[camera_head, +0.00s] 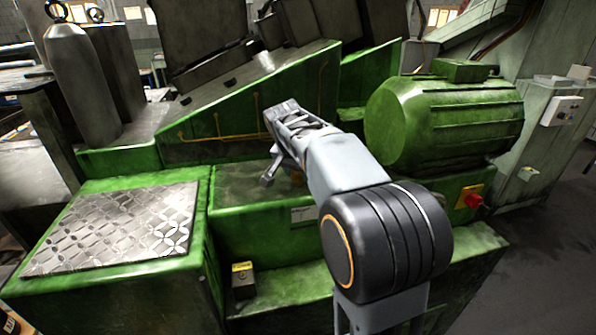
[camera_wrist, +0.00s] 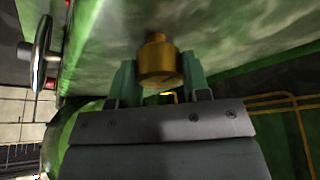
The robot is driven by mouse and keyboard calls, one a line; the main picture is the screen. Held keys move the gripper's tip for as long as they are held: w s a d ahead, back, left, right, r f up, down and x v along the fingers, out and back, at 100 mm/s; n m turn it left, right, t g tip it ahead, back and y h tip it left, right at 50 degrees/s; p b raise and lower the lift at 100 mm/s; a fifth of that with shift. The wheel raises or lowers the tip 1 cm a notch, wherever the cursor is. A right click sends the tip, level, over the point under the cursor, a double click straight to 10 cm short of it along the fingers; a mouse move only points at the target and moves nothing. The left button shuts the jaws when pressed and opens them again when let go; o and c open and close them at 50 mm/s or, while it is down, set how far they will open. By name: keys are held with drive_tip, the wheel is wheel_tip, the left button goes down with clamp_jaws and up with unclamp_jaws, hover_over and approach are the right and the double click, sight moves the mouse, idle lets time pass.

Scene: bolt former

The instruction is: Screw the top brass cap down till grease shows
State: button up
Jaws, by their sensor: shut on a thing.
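The brass cap (camera_wrist: 158,62) is in the upper middle of the wrist view, with a narrower brass neck on its far side. My gripper (camera_wrist: 158,78) is shut on it, one greenish finger on each side. In the head view my gripper (camera_head: 270,178) reaches down to the green machine (camera_head: 240,225), left of the motor. A small orange-brown patch shows beside it there, too small and covered to tell as the cap. No grease can be made out around the cap.
A green ribbed motor (camera_head: 445,120) stands close to the right of my arm. A red knob (camera_head: 473,201) sits on a yellow plate below it. A patterned metal plate (camera_head: 120,228) lies at left. Thin yellow pipes (camera_wrist: 275,103) run along the machine's side.

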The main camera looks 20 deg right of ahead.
idle(0.4)
drive_tip(key=o, duration=0.9)
drive_tip(key=shift+o, duration=0.2)
drive_tip(key=v, duration=1.3)
drive_tip(key=shift+r+p, duration=0.3)
drive_tip(key=shift+r, duration=0.1)
drive_tip(key=shift+s, duration=0.1)
